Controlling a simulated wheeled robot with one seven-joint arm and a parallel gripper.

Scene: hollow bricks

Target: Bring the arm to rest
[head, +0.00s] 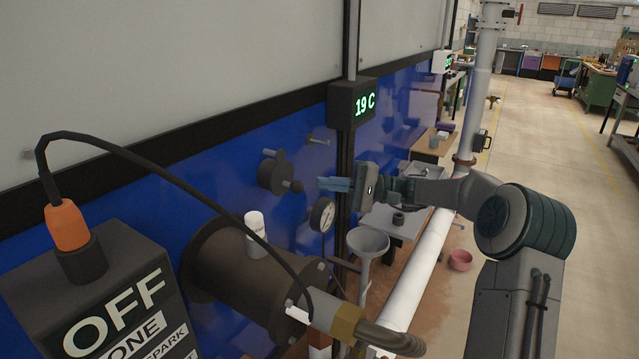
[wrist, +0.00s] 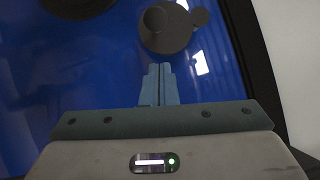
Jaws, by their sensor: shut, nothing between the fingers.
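My gripper (head: 322,184) is in the middle of the head view, at the end of my arm, which reaches in from the right. Its blue fingers point left toward the blue wall panel (head: 390,120). The fingers are together and empty; they also show closed in the wrist view (wrist: 161,72). A dark round wall fitting with a knob (head: 272,175) is just left of the fingertips. In the wrist view the fitting (wrist: 166,27) lies beyond the tips, and a gap appears between them.
A pressure gauge (head: 321,215) and a grey funnel (head: 367,243) are below my gripper. A dark cylinder (head: 222,275) carries a white container (head: 256,232). A box marked OFF (head: 105,310) is at left. A white pipe (head: 415,270) runs under my arm. Open floor (head: 545,130) lies at right.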

